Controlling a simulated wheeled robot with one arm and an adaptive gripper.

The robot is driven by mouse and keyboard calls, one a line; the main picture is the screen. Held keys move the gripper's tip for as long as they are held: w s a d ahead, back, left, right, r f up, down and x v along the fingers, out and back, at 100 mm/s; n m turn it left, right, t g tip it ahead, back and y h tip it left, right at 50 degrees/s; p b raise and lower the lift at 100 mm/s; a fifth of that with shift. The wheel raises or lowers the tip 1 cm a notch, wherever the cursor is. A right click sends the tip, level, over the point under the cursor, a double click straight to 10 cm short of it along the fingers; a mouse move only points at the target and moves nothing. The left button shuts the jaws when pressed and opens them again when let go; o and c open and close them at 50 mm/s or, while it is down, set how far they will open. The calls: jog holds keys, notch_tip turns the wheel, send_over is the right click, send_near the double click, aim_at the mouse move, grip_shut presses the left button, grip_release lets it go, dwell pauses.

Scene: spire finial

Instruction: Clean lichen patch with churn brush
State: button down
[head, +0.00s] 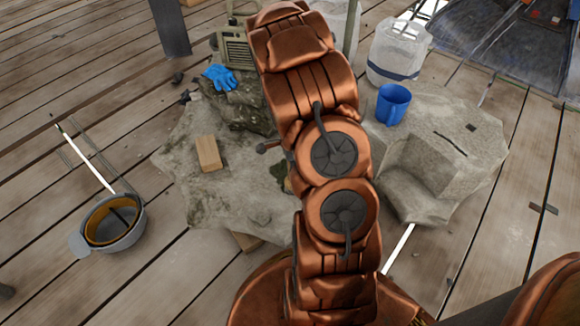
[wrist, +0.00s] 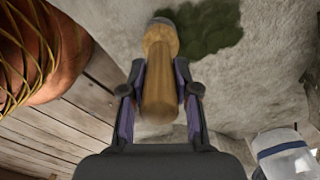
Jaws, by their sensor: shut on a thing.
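The churn brush (wrist: 160,80) has a round, light wooden body and sits between the two fingers of my gripper (wrist: 158,72), which is shut on it. Its greyish far end lies at the edge of the lichen patch (wrist: 212,28), a dark green blotch on pale stone; I cannot tell whether it touches. In the head view, a small part of the lichen patch (head: 279,171) shows just left of my arm. My arm hides the gripper and most of the brush there.
The stone (head: 185,190) bears a wooden block (head: 208,153), a blue glove (head: 220,78) on a rough rock, and a blue mug (head: 393,103). A white jug (head: 397,48) stands behind. A bowl (head: 112,225) is on the planks at left.

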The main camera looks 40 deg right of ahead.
jog(key=shift+d, duration=0.6)
jog(key=shift+p, duration=0.3)
jog(key=shift+w, duration=0.1)
